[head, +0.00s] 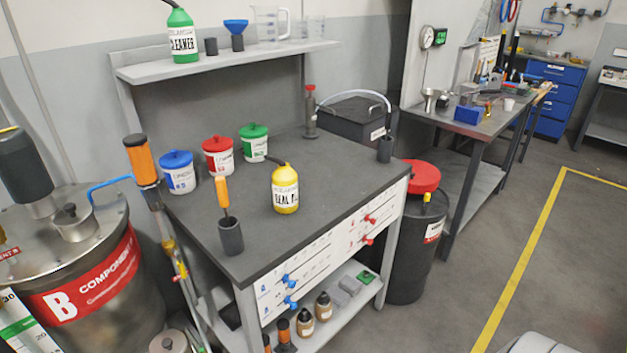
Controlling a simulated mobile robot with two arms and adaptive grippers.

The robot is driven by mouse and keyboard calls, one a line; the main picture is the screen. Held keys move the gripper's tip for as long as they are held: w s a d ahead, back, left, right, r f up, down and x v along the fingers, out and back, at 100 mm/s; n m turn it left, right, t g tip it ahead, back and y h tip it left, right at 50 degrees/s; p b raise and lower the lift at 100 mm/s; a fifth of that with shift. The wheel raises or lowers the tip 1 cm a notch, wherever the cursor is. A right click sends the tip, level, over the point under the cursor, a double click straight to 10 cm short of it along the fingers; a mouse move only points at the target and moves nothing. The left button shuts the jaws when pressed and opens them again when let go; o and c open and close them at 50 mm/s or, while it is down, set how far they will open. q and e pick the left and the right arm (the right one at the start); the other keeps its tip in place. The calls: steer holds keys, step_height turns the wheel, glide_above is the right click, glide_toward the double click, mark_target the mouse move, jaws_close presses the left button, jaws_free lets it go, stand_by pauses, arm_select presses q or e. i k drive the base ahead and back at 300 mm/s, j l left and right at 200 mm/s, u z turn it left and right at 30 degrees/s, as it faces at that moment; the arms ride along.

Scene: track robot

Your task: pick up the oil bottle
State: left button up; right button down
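A yellow bottle (285,190) with a white label and a dark spout stands upright on the dark top of the workbench (330,170), near its middle. It is the likeliest oil bottle, though its label is not clearly readable. Two small amber bottles with dark caps, one nearer (305,322) and one further right (323,307), stand on the bench's lower shelf. A green cleaner bottle (182,37) stands on the upper shelf. Neither of my grippers shows in the head view, and nothing touches the yellow bottle.
Blue (178,174), red (218,156) and green-lidded (254,143) tubs stand behind the yellow bottle. A dark cup (231,236) with an orange-handled tool stands at the front left. A large component drum (80,270) is left, a black red-topped drum (418,240) right.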

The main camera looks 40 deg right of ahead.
mark_target(284, 178)
steer(key=z, duration=1)
